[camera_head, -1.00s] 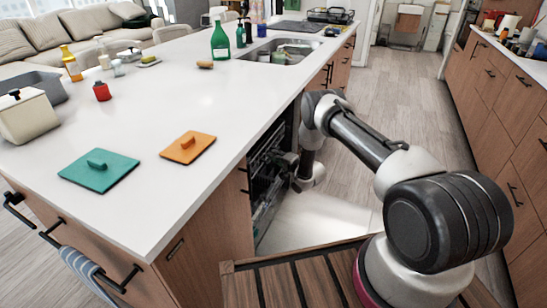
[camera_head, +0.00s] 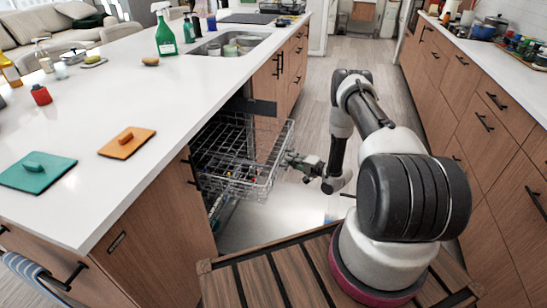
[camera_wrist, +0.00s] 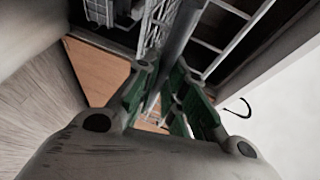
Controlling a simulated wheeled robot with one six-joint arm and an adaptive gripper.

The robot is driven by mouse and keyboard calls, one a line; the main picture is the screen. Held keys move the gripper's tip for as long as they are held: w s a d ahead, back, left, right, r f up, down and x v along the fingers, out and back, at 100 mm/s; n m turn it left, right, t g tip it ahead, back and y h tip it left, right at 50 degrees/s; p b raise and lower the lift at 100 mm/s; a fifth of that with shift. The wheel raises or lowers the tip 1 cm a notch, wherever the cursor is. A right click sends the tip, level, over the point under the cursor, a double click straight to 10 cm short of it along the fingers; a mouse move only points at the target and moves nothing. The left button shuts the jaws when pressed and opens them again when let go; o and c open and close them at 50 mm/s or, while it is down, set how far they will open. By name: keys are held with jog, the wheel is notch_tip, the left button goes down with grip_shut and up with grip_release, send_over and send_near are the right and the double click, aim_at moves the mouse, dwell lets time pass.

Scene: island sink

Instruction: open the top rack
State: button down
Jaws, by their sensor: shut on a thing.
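The top rack (camera_head: 245,150) is a silver wire basket drawn out of the dishwasher under the island's white counter. It extends over the lowered dishwasher door (camera_head: 270,222). My gripper (camera_head: 292,160) is at the rack's outer right end, holding its edge. In the wrist view, my green-padded fingers (camera_wrist: 172,100) close around a grey bar of the rack (camera_wrist: 180,40). Part of the grip is hidden by the fingers.
Wooden drawers (camera_head: 490,130) line the right side, across a wood-floored aisle (camera_head: 315,75).

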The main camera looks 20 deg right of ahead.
jog(key=s+d, duration=0.4)
jog(key=d, duration=0.1)
jog(key=shift+d, duration=0.2)
jog(key=c, duration=1.5)
grip_release()
jog(key=v, duration=1.2)
jog(key=shift+w+r, duration=0.1)
